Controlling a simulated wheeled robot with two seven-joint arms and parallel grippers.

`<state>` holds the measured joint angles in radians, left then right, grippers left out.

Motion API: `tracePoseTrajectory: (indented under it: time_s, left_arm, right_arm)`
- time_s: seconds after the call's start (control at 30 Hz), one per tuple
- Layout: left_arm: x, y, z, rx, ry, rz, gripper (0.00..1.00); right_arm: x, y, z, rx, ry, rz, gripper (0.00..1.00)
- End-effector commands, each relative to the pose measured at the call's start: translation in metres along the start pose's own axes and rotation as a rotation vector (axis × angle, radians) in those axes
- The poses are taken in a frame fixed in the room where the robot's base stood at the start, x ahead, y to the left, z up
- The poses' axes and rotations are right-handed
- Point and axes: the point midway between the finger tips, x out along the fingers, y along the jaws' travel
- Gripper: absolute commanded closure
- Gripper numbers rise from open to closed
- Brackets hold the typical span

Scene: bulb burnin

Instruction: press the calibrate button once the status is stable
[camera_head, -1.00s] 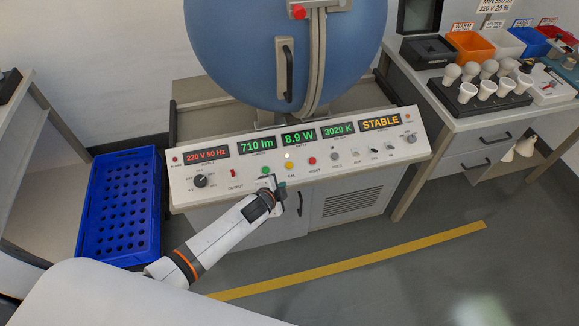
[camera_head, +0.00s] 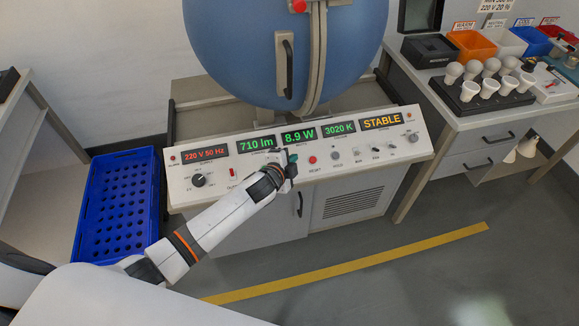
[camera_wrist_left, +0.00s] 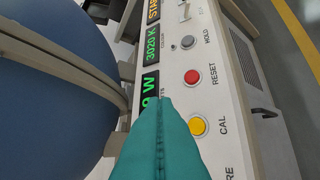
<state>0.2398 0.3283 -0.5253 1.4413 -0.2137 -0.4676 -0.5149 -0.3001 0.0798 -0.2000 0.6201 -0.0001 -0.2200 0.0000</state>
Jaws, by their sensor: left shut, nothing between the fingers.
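The status display (camera_head: 381,121) reads STABLE in amber at the right of the sloped control panel (camera_head: 228,199). The calibrate button is the yellow one marked CAL (camera_wrist_left: 198,125) in the left wrist view; in the head view my gripper hides it. My left gripper (camera_head: 284,158) is shut and empty over the panel, in front of the watts display. Its teal fingers (camera_wrist_left: 161,140) lie beside the yellow button in the wrist view, their tips reaching past it. I cannot tell whether they touch the panel. My right gripper is not in view.
The red RESET button (camera_wrist_left: 193,77) is close beside CAL, with the grey HOLD button (camera_wrist_left: 187,42) beyond it. A large blue sphere (camera_head: 235,45) stands behind the panel. A blue crate (camera_head: 118,210) is at left, and a bench with bulbs (camera_head: 470,91) at right.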

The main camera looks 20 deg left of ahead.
Motion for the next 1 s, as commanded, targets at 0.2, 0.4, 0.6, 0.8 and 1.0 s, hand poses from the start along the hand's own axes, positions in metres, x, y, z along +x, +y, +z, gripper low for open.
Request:
tracePoseTrajectory:
  time_s: [0.2, 0.4, 0.6, 0.8, 1.0]
  left_arm:
    - [0.026, -0.023, -0.02, 0.0, 0.001, 0.001, 1.0]
    - [0.042, -0.033, -0.031, 0.001, 0.001, 0.0, 1.0]
    - [0.05, -0.037, -0.036, 0.0, 0.0, 0.0, 1.0]
    - [0.051, -0.037, -0.037, -0.001, 0.0, 0.0, 1.0]
    - [0.051, -0.037, -0.037, -0.001, 0.0, 0.0, 1.0]
  right_arm:
    - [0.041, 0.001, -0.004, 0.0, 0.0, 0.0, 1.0]
    - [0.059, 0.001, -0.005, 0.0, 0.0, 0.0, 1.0]
    - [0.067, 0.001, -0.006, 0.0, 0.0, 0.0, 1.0]
    - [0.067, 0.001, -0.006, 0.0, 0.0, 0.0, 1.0]
    - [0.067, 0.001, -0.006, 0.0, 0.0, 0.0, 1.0]
